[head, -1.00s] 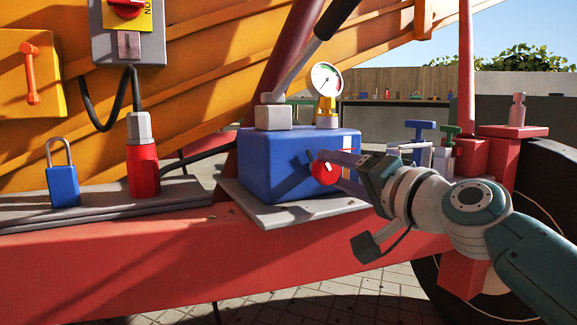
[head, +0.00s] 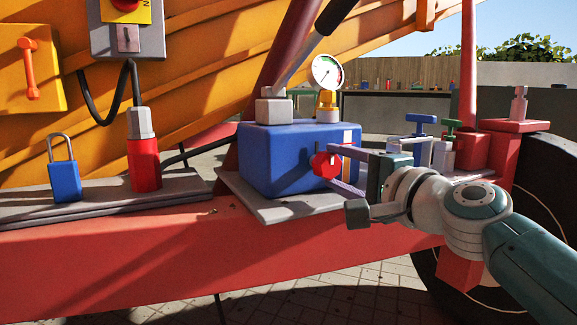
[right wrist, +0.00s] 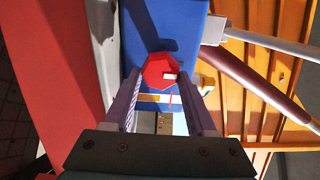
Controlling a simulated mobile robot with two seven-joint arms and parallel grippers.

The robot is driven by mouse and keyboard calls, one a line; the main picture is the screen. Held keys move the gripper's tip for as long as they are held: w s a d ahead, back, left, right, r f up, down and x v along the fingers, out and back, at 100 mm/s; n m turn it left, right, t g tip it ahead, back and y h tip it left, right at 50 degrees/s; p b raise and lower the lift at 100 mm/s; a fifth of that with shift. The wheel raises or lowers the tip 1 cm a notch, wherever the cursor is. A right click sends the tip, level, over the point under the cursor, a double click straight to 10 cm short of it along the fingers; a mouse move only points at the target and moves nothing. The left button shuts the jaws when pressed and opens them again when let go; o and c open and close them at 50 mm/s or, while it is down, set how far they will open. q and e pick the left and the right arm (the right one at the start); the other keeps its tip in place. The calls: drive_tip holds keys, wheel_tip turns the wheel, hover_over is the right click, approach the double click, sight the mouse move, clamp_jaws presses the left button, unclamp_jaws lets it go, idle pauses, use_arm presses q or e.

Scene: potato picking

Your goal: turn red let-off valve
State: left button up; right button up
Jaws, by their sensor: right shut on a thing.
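The red let-off valve (head: 325,165) is a faceted knob on the front of the blue pump box (head: 272,160). It also shows in the right wrist view (right wrist: 160,70), between the ends of my two fingers. My right gripper (head: 334,168) comes in from the right, one finger above and one below the knob in the head view, and is shut on it. In the right wrist view the gripper (right wrist: 161,88) has a finger on each side of the knob. The finger contact itself is hard to see. My left gripper is not in view.
A pressure gauge (head: 327,71) and a black-gripped lever (head: 333,22) rise above the box. Blue (head: 420,125) and green (head: 452,127) T-handles stand to the right, near my wrist. A blue padlock (head: 64,180) and a red plug (head: 144,163) stand at left.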

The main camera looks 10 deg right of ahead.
idle(0.3)
drive_tip(key=o, duration=1.4)
drive_tip(key=shift+c, duration=0.2)
drive_tip(key=shift+s+d, duration=0.1)
drive_tip(key=shift+s, duration=0.15)
drive_tip(key=p+v, duration=0.3)
drive_tip(key=v, duration=0.6)
drive_tip(key=shift+s, duration=0.2)
